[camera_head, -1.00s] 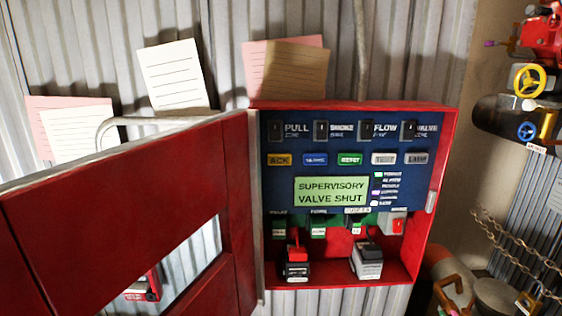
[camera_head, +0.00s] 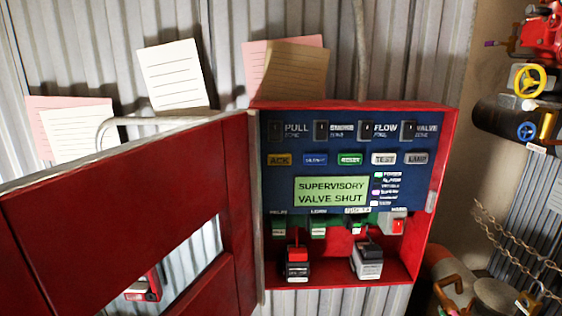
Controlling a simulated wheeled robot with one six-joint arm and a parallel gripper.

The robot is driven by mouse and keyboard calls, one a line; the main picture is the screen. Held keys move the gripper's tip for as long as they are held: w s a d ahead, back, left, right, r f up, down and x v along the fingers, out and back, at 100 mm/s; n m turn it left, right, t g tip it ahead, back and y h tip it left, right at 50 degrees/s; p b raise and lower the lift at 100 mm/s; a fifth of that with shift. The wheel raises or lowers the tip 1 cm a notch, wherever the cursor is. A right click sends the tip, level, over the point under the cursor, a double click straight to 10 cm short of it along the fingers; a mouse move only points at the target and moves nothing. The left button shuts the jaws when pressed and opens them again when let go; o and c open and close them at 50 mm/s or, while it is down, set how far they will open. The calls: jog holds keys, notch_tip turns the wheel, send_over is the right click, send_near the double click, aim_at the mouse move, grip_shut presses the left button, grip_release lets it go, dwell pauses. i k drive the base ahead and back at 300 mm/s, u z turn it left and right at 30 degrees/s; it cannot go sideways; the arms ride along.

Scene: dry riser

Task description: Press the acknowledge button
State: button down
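The acknowledge button (camera_head: 279,159) is a small yellow-orange rectangle marked ACK. It is the leftmost in a row of buttons on the blue panel (camera_head: 281,191) inside an open red cabinet (camera_head: 449,150). To its right are a blue button (camera_head: 315,159), a green RESET button (camera_head: 350,159), a pale TEST button (camera_head: 384,159) and a LAMP button (camera_head: 417,158). The green display (camera_head: 331,191) below reads SUPERVISORY VALVE SHUT. My gripper does not show in this view.
The red cabinet door (camera_head: 110,200) stands open across the left, with a window in it. Two batteries (camera_head: 298,262) (camera_head: 367,260) sit in the cabinet bottom. Paper sheets (camera_head: 173,75) hang above. Pipes with a yellow handwheel (camera_head: 529,80) and chains (camera_head: 515,247) are at the right.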

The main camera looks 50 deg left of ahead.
aim_at(273, 159)
jog(key=k, duration=1)
jog(key=u, duration=2.2)
jog(key=k, duration=0.7)
jog(key=z, duration=0.75)
jog(key=i, duration=1)
jog(key=z, duration=0.05)
